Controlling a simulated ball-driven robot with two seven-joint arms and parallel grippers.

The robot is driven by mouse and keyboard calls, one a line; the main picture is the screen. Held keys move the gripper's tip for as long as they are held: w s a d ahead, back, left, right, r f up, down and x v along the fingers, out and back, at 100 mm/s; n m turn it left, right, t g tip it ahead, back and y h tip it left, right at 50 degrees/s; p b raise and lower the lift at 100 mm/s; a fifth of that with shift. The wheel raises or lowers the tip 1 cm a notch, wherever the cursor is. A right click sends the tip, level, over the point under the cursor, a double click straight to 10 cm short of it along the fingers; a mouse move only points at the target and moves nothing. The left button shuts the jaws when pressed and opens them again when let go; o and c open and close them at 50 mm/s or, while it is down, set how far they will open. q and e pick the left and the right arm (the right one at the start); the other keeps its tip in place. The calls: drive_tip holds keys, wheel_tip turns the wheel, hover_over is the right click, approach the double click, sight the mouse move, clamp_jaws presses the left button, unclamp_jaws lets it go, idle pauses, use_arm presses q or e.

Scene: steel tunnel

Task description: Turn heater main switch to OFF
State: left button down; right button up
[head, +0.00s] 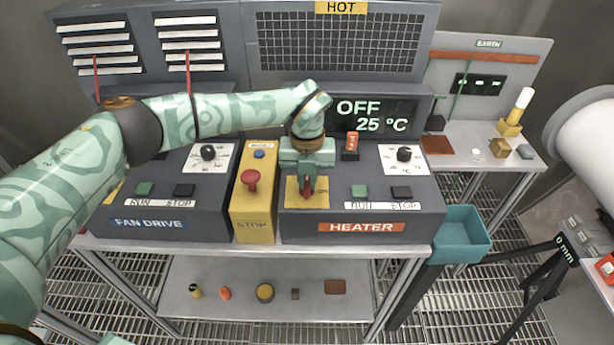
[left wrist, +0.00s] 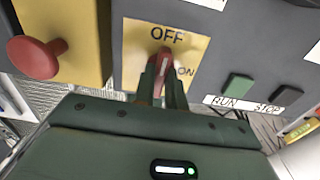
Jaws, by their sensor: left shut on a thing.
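The heater panel (head: 335,222) is the dark box with the orange HEATER label. Its main switch, a red handle (head: 307,188) on a yellow plate (head: 318,200), sits at the panel's left side. In the left wrist view the red handle (left wrist: 163,62) points up towards the word OFF on the yellow plate (left wrist: 195,45); ON is at the right. My left gripper (head: 307,180) reaches down over the switch, and its fingers (left wrist: 162,85) are shut on the handle from both sides. The heater display (head: 375,117) reads OFF and 25 °C. My right gripper is not in view.
A yellow box with a red STOP knob (head: 251,178) stands just left of the switch. Green and dark buttons (head: 360,191) and a dial (head: 404,154) are to its right. A teal bin (head: 462,235) hangs at the bench's right. Small parts lie on the lower shelf (head: 330,303).

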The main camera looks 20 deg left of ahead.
sight(307, 182)
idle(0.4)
use_arm(q)
drive_tip(key=c, duration=1.4)
unclamp_jaws()
drive_tip(key=shift+c, duration=0.2)
drive_tip(key=shift+r, duration=0.1)
wheel_tip(307, 182, up, 16)
